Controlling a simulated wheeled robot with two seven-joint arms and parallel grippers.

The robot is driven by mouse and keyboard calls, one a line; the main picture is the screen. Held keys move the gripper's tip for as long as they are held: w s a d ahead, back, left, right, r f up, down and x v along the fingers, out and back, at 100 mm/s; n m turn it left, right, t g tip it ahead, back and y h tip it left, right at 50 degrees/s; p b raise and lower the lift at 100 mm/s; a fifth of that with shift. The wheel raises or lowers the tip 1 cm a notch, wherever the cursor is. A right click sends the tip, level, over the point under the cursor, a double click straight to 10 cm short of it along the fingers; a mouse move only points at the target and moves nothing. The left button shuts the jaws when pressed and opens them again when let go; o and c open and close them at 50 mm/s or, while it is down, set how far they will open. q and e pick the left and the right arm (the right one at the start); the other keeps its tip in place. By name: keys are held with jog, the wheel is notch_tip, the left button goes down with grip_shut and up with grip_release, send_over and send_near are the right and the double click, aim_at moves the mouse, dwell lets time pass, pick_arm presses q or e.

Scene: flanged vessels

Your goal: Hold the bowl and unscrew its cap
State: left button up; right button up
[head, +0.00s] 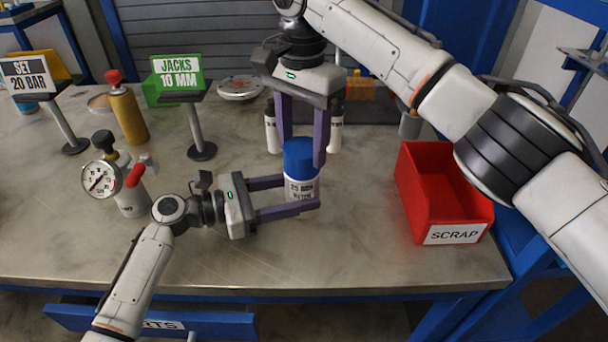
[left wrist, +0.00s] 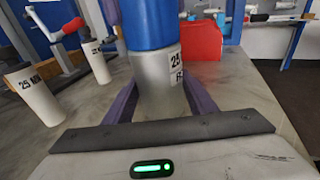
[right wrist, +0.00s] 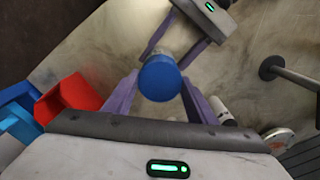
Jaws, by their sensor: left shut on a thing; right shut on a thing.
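The bowl (head: 301,191) is a white-grey cylinder with a black "25" label, upright at the middle of the bench. It also shows in the left wrist view (left wrist: 158,85). Its blue cap (head: 299,154) sits on top and shows from above in the right wrist view (right wrist: 160,80). My left gripper (head: 318,193) comes from the left and is shut on the bowl's body. My right gripper (head: 302,155) reaches down from above, shut on the blue cap with a finger on either side. Whether the cap's thread is engaged is hidden.
A red SCRAP bin (head: 436,195) stands to the right. Two white cylinders stand behind the bowl, one (head: 271,130) left and one (head: 336,134) right. A pressure gauge (head: 100,180), a yellow bottle (head: 128,113) and a green JACKS sign (head: 177,72) stand left. Bench is clear in front.

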jog(key=n, duration=0.9)
jog(key=shift+n, duration=1.2)
jog(key=n, duration=0.5)
jog(key=shift+n, duration=0.4)
jog(key=n, duration=0.5)
jog(key=shift+n, duration=0.4)
jog(key=o, duration=1.1)
jog(key=shift+r, duration=0.1)
jog(key=shift+o, duration=0.2)
